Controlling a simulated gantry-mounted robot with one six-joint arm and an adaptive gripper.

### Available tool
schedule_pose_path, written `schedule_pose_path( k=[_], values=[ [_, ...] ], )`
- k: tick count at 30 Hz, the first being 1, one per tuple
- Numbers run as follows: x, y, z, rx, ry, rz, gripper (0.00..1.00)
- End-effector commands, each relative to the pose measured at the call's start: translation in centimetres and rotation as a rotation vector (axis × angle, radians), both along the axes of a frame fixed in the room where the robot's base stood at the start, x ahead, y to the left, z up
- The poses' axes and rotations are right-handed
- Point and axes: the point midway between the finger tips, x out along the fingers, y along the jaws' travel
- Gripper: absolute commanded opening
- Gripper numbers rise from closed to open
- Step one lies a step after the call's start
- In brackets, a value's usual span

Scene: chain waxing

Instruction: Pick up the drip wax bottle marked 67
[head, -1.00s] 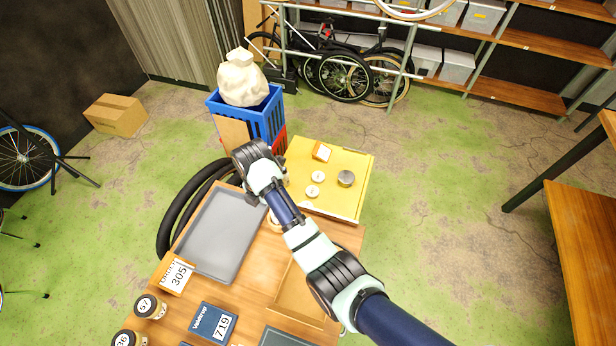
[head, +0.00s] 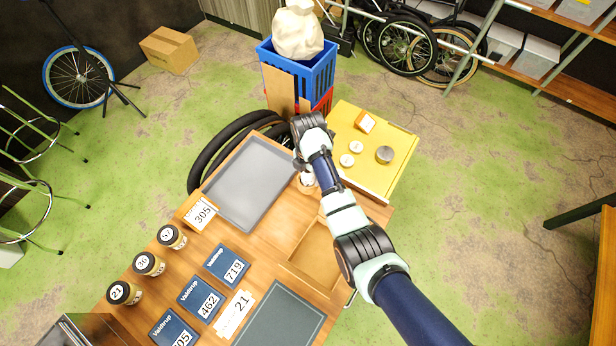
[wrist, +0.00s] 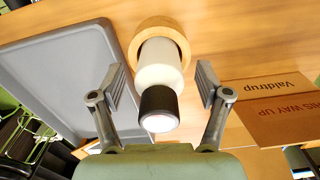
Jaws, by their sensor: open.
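A white bottle (wrist: 160,65) with a black cap (wrist: 158,108) stands in a round wooden ring (wrist: 166,32) on the table. No number shows on its visible side. My gripper (wrist: 161,80) is open, with one finger on each side of the bottle and a gap to it on both sides. In the head view my gripper (head: 306,160) is over the far right part of the table, and the bottle (head: 307,180) is mostly hidden below it.
A grey tray (head: 250,182) lies left of the bottle. A yellow board (head: 372,175) with small items is at the right. Jars, including one marked 57 (head: 171,236), and blue boxes such as 719 (head: 227,265) stand nearer. A blue crate (head: 297,65) is behind.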

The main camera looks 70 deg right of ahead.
Motion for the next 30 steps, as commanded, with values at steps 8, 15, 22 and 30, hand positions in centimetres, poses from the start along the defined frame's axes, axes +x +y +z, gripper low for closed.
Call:
schedule_pose_path(
  k=[8, 15, 22, 30],
  values=[
    [0.0, 0.0, 0.1, 0.0, 0.0, 0.0, 0.54],
    [0.0, 0.0, 0.1, 0.0, 0.0, 0.0, 0.14],
    [0.0, 0.0, 0.1, 0.0, -0.001, 0.0, 0.07],
    [0.1, -0.1, 2.3, -0.003, -0.003, 0.0, 0.07]
  ],
)
